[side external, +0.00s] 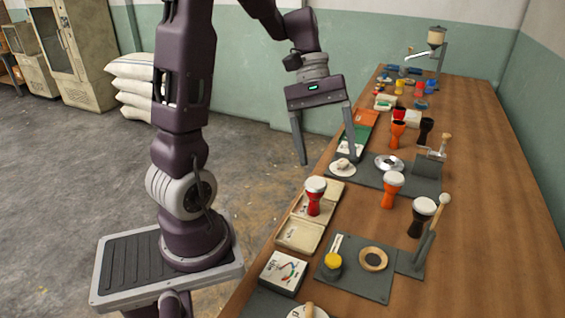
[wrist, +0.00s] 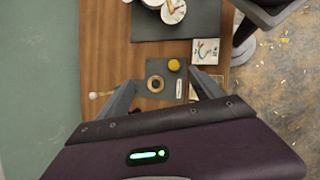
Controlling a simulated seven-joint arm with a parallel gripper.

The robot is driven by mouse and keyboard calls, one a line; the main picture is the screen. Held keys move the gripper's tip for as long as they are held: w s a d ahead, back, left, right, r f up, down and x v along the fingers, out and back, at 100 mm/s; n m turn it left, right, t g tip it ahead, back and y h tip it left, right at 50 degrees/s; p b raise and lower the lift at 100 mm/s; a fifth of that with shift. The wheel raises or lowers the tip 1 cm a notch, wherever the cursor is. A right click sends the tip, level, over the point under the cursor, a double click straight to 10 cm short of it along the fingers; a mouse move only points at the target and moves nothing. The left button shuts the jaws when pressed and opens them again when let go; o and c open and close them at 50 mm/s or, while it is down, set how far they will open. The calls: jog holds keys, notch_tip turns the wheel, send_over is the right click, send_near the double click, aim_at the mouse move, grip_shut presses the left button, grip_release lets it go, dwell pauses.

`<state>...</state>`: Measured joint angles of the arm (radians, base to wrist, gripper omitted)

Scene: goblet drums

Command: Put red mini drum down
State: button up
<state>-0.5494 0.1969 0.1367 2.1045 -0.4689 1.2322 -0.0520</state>
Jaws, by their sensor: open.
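The red mini drum (side external: 314,204), with a pale drumhead, stands upright in a shallow beige tray (side external: 298,236) near the table's left edge in the side view. My gripper (side external: 328,161) is open and empty, its fingers pointing down. It appears above and beyond the drum, apart from it. In the wrist view my two fingers (wrist: 164,92) are spread wide with nothing between them, and I cannot make out the red drum there.
Orange drums (side external: 391,190) and a dark drum (side external: 421,216) stand to the right. A grey mat (side external: 372,290) holds a yellow-lidded jar (side external: 333,262) and a ring (side external: 373,258). A white box (side external: 283,272) lies nearby. The table's right side (side external: 480,180) is clear.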

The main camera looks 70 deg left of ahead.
jog(key=s+d+r+m+t+y, duration=0.2)
jog(key=s+d+m+y, duration=0.1)
jog(key=s+d+m, duration=0.1)
jog(key=s+d+r+m+t+y, duration=0.2)
jog(key=s+d+m+t+y, duration=0.1)
jog(key=s+m, duration=0.4)
jog(key=shift+s+d+r, duration=0.25)
jog(key=shift+s+d, duration=0.35)
jog(key=shift+s, duration=0.05)
